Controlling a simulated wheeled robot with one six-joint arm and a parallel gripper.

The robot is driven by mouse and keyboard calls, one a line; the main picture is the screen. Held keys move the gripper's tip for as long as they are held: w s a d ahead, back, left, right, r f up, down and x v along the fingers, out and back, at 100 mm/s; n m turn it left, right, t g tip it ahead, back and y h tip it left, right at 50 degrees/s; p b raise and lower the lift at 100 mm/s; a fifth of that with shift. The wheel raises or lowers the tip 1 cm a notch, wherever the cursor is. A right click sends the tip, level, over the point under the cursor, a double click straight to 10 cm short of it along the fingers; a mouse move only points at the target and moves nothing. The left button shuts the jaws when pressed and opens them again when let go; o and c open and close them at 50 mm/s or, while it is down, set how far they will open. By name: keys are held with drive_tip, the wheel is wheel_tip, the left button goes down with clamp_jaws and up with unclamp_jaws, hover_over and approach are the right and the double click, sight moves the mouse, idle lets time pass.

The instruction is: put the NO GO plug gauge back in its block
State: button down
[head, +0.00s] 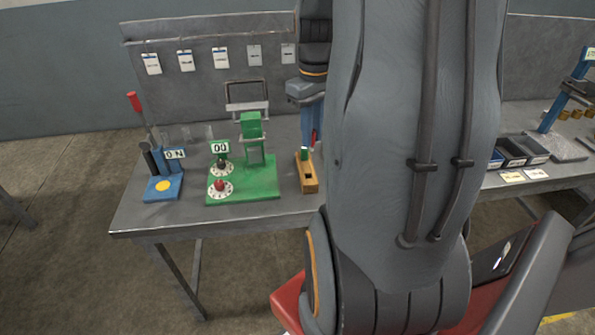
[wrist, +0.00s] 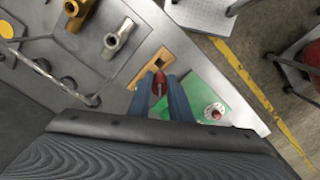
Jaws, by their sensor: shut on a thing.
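The wooden block (head: 309,186) stands on the table right of the green fixture. A dark opening shows in its top, and a small green piece (head: 304,153) shows at its far end. My gripper (head: 312,133) has blue fingers pointing down over the block's far end. It is shut on the red-handled plug gauge (head: 314,139). In the wrist view, the red gauge (wrist: 158,83) sits between the fingertips, close to the wooden block (wrist: 140,74) and its dark opening. My arm hides part of the table in the head view. I cannot tell whether the gauge touches the block.
The green fixture (head: 262,187) with two dials stands left of the block. A blue stand (head: 163,190) is farther left. A back panel with white tags (head: 220,58) rises behind. Dark bins (head: 520,151) are on the right. Metal fittings (wrist: 119,38) show in the wrist view.

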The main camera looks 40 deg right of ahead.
sight(310, 149)
drive_tip(key=f, duration=0.2)
drive_tip(key=f+p, duration=0.1)
drive_tip(key=f, duration=0.2)
drive_tip(key=shift+w+f, duration=0.2)
drive_tip(key=shift+f, duration=2.3)
drive_tip(key=shift+f, duration=0.4)
drive_tip(key=shift+f, duration=0.2)
drive_tip(key=c, duration=1.6)
unclamp_jaws()
